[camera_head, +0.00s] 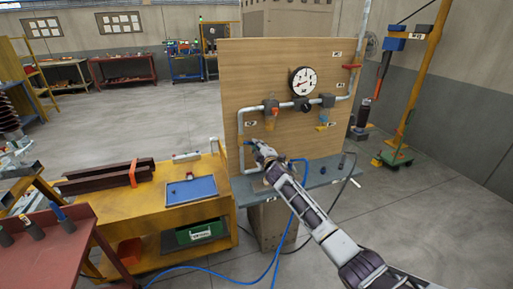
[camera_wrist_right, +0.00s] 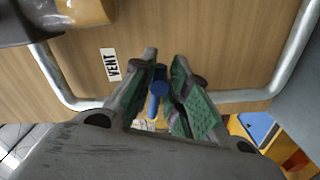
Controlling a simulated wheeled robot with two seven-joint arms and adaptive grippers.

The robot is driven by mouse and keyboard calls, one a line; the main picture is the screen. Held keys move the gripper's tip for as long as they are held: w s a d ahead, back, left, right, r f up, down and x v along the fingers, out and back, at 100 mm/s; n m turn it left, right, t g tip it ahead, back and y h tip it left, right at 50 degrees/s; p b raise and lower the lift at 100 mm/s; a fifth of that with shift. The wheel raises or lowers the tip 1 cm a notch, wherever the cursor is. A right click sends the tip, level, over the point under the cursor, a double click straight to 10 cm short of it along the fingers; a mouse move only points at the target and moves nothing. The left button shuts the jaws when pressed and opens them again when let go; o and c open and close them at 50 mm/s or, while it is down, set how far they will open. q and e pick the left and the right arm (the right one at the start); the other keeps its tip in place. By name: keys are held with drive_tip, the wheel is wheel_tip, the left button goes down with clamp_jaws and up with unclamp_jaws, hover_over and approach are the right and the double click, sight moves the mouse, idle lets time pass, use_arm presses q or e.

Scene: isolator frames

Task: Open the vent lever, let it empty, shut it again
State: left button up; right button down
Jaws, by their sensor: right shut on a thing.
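The vent lever (camera_wrist_right: 157,92) is blue and sits below a white VENT label (camera_wrist_right: 110,65) on the wooden panel in the right wrist view. My right gripper (camera_wrist_right: 160,100) has its green-padded fingers on either side of the lever and is shut on it. In the head view the right gripper (camera_head: 259,150) is at the lower left of the panel (camera_head: 285,50), by the grey pipe (camera_head: 240,128). The fingers largely hide the lever there. A round white gauge (camera_head: 303,81) is on the panel; its needle is too small to read. I cannot make out my left gripper.
A grey-blue ledge (camera_head: 325,172) runs below the panel. A blue hose (camera_head: 292,215) hangs near my right arm. A yellow bench (camera_head: 150,215) with a blue tray (camera_head: 190,191) stands left. A red handle (camera_head: 352,66) is at the panel's upper right.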

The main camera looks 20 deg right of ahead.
drive_tip(key=shift+w+d+r+n+p, duration=0.1)
drive_tip(key=shift+d+r+n+p, duration=0.1)
drive_tip(key=shift+r+n, duration=0.35)
drive_tip(key=shift+d+r+n+p, duration=0.15)
drive_tip(key=shift+r+n, duration=0.2)
drive_tip(key=shift+r, duration=0.35)
drive_tip(key=shift+a, duration=0.1)
drive_tip(key=c, duration=1.4)
unclamp_jaws()
drive_tip(key=shift+a+f, duration=0.15)
drive_tip(key=shift+f, duration=0.15)
drive_tip(key=shift+s+f, duration=0.1)
drive_tip(key=shift+s, duration=0.25)
drive_tip(key=shift+s+d+r, duration=0.15)
drive_tip(key=shift+s, duration=2.75)
drive_tip(key=shift+s+d+r, duration=0.1)
drive_tip(key=shift+s+d, duration=0.05)
drive_tip(key=shift+s, duration=2.7)
drive_tip(key=shift+f, duration=0.15)
